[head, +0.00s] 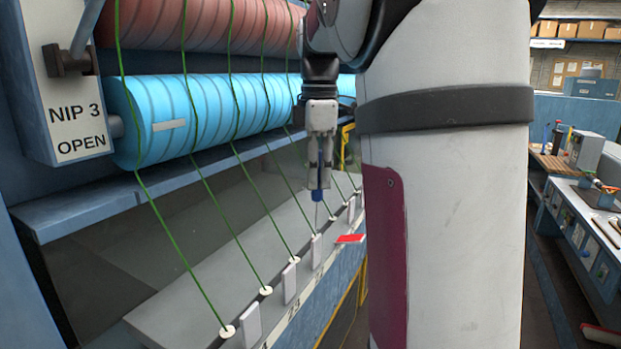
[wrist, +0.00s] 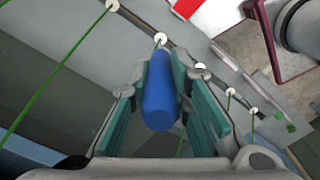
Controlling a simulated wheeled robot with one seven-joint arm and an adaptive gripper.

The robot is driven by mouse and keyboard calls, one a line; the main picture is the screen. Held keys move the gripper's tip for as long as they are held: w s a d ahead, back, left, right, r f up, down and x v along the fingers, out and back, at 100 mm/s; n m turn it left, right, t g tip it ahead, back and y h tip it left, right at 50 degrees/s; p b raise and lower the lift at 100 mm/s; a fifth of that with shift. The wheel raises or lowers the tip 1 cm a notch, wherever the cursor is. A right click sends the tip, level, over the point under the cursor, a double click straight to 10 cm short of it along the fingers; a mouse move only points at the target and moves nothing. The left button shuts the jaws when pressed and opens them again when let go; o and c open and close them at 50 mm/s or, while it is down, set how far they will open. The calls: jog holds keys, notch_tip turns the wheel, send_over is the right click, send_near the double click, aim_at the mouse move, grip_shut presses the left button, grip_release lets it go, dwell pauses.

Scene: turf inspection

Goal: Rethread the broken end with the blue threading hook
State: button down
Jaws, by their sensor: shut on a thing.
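My gripper (head: 319,186) hangs over the thread-guide rail, its fingers closed around the blue handle of the threading hook (head: 318,195). The hook points down, and its thin shaft reaches toward the row of white eyelets. In the wrist view the blue handle (wrist: 160,92) sits between the teal finger pads (wrist: 178,88), with a white eyelet (wrist: 161,38) just beyond its far end. I cannot tell whether the tip touches an eyelet. Several green threads (head: 207,191) run from the rollers down to eyelets such as the nearest one (head: 228,331). I cannot make out the broken end.
A blue roller (head: 150,125) lies behind the threads, by a panel marked "NIP 3 OPEN" (head: 75,125). White tabs (head: 290,285) stand along the rail. A red card (head: 350,239) lies close right of the hook. A workbench (head: 575,190) is at far right.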

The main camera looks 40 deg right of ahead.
aim_at(319, 154)
jog(key=shift+r, duration=1.85)
jog(key=shift+s, duration=0.1)
